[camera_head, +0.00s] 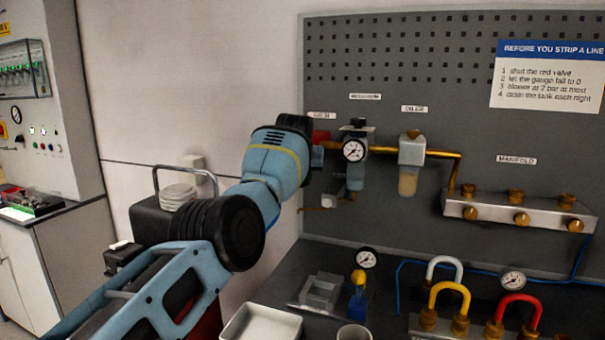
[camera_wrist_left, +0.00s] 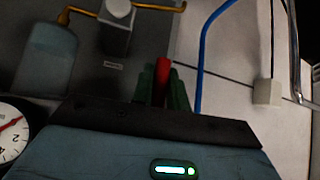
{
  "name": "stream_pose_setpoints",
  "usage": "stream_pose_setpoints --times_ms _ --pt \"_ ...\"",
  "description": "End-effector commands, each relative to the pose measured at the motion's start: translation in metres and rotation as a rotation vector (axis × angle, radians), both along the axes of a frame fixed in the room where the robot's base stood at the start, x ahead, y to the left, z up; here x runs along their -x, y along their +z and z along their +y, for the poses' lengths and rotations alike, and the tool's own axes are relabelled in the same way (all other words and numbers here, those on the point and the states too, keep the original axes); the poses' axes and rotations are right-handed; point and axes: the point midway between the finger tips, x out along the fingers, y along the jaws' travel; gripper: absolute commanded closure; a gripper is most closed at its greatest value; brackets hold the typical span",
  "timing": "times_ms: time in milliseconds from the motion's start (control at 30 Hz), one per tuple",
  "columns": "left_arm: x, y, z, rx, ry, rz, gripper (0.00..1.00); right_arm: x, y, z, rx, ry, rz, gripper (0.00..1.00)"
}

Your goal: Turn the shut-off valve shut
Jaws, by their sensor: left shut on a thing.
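The shut-off valve (camera_head: 320,136) is a red part at the left end of the brass pipe on the grey pegboard, mostly hidden behind my left arm. In the left wrist view its red handle (camera_wrist_left: 163,72) stands between the two dark green fingers of my left gripper (camera_wrist_left: 163,88). The gripper is shut on the handle. In the head view my left wrist covers the fingers. How far the handle is turned I cannot tell. My right gripper is in neither view.
A regulator with a round gauge (camera_head: 353,150) sits just right of the valve, then an oiler (camera_head: 411,152) and a brass-fitted manifold (camera_head: 517,212). Below are a white tray (camera_head: 262,325) and coloured hoses. A black compressor (camera_head: 150,222) stands left, behind my arm.

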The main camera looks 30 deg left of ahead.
Motion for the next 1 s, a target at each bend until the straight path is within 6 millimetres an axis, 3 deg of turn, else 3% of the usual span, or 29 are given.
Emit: stream_pose_setpoints --times_ms 400,433,600,1000 --pt "-0.0004 0.0003 -0.0015 0.016 0.001 -0.005 1.00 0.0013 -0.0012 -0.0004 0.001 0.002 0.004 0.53" --pt "-0.0004 0.0003 -0.0015 0.016 0.001 -0.005 0.83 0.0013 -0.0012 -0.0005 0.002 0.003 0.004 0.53" --pt "-0.0002 0.0003 -0.0012 0.014 0.001 -0.004 0.63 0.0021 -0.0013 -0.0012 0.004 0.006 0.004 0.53" --pt "0.0026 0.0049 -0.0019 0.011 0.001 -0.004 0.63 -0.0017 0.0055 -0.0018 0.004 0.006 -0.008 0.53"
